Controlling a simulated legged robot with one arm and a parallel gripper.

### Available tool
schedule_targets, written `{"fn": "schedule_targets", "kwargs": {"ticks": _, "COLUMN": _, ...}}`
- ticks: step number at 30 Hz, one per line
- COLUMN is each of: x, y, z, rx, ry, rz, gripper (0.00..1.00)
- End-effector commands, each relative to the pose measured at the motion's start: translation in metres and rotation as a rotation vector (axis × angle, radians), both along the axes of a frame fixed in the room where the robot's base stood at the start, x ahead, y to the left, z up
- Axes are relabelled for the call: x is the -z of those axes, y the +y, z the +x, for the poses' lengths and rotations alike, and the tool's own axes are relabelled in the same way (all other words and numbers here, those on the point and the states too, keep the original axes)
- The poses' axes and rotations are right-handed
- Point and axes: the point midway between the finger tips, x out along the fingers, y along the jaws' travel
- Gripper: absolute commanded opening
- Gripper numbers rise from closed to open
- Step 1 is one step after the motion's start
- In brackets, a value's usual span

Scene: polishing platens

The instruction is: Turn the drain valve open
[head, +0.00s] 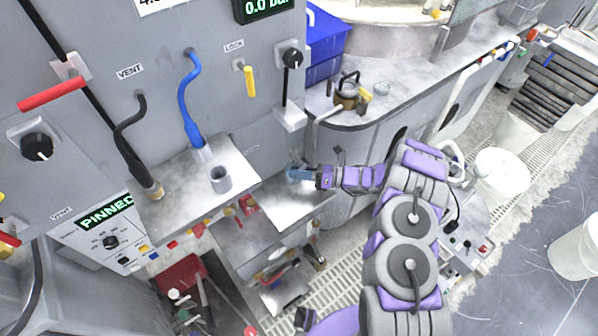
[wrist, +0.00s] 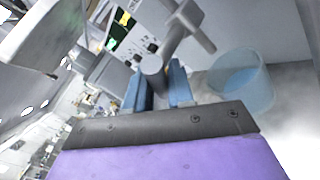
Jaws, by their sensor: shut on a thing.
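My gripper (head: 300,173) reaches left, low against the grey cabinet front, just above a bright metal ledge. In the wrist view its two blue fingers (wrist: 160,86) stand on either side of the round end of a grey, T-shaped handle, and the gripper is shut on it. This handle (wrist: 178,38) looks like the drain valve; its stem runs up and right from the fingers to a crossbar. The part between the fingers is partly hidden by them. In the head view the valve is too small and too covered to make out.
A translucent bluish cup (wrist: 242,82) stands close right of the fingers in the wrist view. A blue bin (head: 326,45) and a brass fitting (head: 347,97) are on the counter behind.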

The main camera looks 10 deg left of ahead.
Motion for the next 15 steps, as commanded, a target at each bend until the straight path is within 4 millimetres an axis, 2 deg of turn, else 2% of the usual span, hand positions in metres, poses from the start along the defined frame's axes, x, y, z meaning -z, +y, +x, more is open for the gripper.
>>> {"fn": "schedule_targets", "kwargs": {"ticks": 8, "x": 0.002, "y": -0.0014, "z": 0.0025, "rx": 0.003, "ry": -0.052, "rz": -0.05, "gripper": 0.0}}
{"fn": "schedule_targets", "kwargs": {"ticks": 15, "x": 0.0027, "y": -0.0041, "z": 0.0066, "rx": 0.006, "ry": -0.18, "rz": -0.16, "gripper": 0.0}}
